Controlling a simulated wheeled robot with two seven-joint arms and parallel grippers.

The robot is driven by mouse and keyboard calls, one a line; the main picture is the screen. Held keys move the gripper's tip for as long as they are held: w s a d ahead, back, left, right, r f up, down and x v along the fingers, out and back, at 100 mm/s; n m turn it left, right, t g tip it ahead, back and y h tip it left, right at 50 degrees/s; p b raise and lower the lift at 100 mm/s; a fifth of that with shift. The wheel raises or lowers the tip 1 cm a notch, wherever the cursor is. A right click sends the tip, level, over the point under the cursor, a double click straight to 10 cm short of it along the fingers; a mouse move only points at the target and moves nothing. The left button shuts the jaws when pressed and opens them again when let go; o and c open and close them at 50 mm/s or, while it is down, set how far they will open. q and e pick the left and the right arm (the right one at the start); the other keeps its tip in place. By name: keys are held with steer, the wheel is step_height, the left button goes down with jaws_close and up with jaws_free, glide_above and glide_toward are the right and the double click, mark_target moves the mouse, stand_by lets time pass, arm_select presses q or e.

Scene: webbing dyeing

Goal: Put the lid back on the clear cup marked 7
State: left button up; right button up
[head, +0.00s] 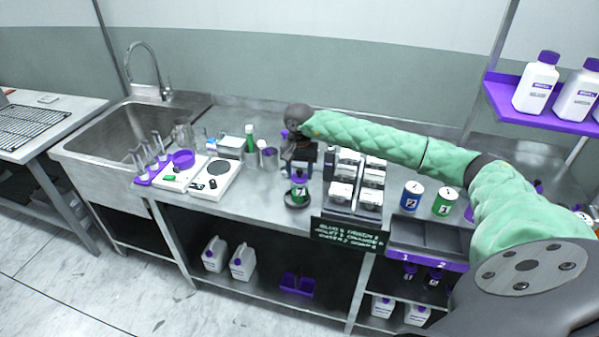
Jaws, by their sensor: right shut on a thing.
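My right gripper (299,168) reaches in from the right and points down over the middle of the bench. It is shut on a small purple thing, seemingly the lid (298,178), mostly hidden by the fingers. Directly below is a small cup (299,193) with a dark and green marking, standing on a round dark base near the bench's front edge. The lid is at or just above the cup's top; I cannot tell whether they touch. The mark on the cup is too small to read surely. My left gripper is not in view.
A dark rack of white boxes (343,191) stands close right of the cup. Blue (411,196) and green (444,201) cans stand farther right. White scales (216,181), a purple dish (183,159) and a sink (150,128) are left. Bench between scales and cup is clear.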

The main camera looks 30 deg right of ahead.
steer(key=shift+b, duration=0.55)
stand_by(0.6)
stand_by(0.4)
steer(key=o, duration=1.5)
steer(key=shift+r, duration=0.1)
steer(key=shift+r+p, duration=0.35)
steer(key=shift+r, duration=3.05)
jaws_close()
